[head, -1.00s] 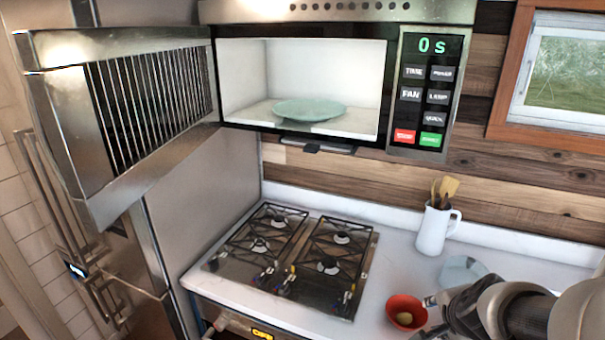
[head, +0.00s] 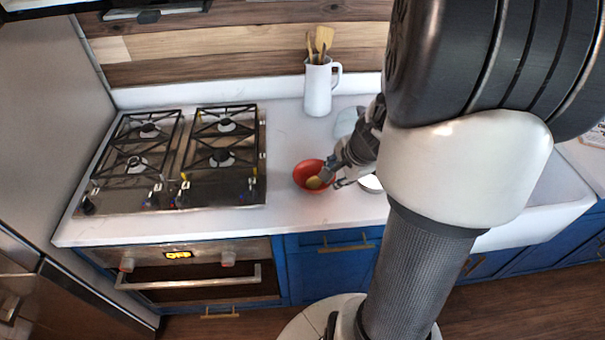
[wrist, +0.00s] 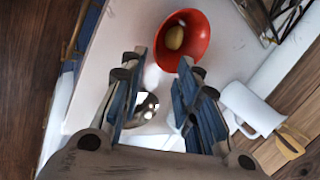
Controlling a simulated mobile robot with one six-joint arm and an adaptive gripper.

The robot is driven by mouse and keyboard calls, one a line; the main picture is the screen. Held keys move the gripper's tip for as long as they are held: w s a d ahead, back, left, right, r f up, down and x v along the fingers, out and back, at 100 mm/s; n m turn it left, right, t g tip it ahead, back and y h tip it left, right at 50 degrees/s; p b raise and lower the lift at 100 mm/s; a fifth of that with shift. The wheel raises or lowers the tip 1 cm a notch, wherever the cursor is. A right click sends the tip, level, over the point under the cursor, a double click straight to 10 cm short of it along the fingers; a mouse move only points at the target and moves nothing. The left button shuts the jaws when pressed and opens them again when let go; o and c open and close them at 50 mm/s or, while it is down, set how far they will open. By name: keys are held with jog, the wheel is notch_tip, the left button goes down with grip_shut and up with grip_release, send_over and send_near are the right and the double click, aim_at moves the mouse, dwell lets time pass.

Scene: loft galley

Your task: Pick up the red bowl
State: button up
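The red bowl (head: 303,187) stands upright on the white counter, right of the stove. A small yellowish, rounded thing (head: 314,182) lies in it. The bowl also shows in the wrist view (wrist: 199,40), with the yellowish thing (wrist: 174,37) inside. My gripper (head: 332,174) is at the bowl's right side in the head view, close to the rim. In the wrist view my gripper (wrist: 161,59) has its two fingers well apart, with the bowl just beyond the fingertips. Nothing is held. I cannot tell if a finger touches the rim.
A white jug (head: 318,90) with wooden utensils stands behind the bowl. A small shiny thing (wrist: 146,104) lies below the fingers. The gas stove (head: 190,160) is at the left. Counter around the bowl's left and front is clear.

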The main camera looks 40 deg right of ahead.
jog(key=b+x, duration=0.3)
jog(key=x, duration=0.3)
jog(key=b+x, duration=0.3)
jog(key=x, duration=0.3)
jog(key=shift+s+a+f, duration=0.15)
jog(key=shift+a+f, duration=0.05)
jog(key=shift+f, duration=0.2)
jog(key=shift+w+f, duration=0.25)
jog(key=shift+f, duration=0.05)
jog(key=shift+r, duration=0.1)
jog(key=shift+c, duration=0.6)
grip_shut()
